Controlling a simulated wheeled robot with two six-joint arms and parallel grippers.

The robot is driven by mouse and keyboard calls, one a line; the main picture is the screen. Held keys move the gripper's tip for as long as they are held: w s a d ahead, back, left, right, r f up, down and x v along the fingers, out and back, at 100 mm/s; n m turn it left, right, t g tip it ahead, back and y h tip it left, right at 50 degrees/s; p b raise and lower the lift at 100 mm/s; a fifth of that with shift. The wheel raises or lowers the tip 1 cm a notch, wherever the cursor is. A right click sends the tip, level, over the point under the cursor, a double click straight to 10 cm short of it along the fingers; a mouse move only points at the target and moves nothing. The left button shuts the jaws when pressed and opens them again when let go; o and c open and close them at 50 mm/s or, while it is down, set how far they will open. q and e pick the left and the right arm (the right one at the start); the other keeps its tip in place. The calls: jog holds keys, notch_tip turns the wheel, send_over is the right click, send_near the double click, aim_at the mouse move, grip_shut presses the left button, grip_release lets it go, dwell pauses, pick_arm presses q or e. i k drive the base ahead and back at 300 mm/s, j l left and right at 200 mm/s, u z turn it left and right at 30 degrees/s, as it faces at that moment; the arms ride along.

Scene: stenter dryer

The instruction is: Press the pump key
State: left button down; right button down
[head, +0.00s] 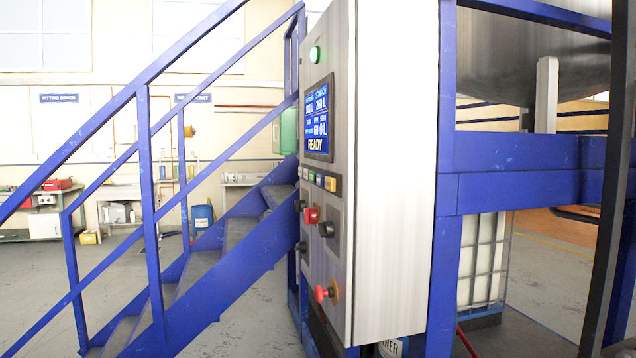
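The control cabinet (392,180) stands in the middle, its panel facing left and seen at a steep angle. Its lit screen (318,118) reads READY under several number fields. A row of small keys sits below the screen, with a yellow key (330,184) at its right end. Their labels are too small to read, so I cannot tell which is the pump key. Lower down are a red switch (311,215), a black knob (326,229) and a red mushroom button (322,293). A green lamp (314,54) is lit at the top. Neither gripper is in view.
Blue stairs (215,265) with a blue handrail (150,190) run up to the cabinet's left side. A blue frame (530,187) stands on the right under a large steel vessel (530,50). A white caged tank (483,260) is behind it. Open grey floor lies at left.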

aim_at(321, 178)
jog(key=i+j, duration=0.15)
jog(key=j, duration=0.2)
jog(key=i+j, duration=0.2)
jog(key=j, duration=0.2)
jog(key=i+j+z, duration=0.1)
jog(key=j, duration=0.25)
jog(key=i+j, duration=0.25)
jog(key=i+j+z, duration=0.1)
jog(key=j, duration=0.4)
jog(key=i+j, duration=0.2)
jog(key=j, duration=0.15)
jog(key=i+j, duration=0.1)
jog(key=j, duration=0.3)
jog(key=i+z, duration=0.05)
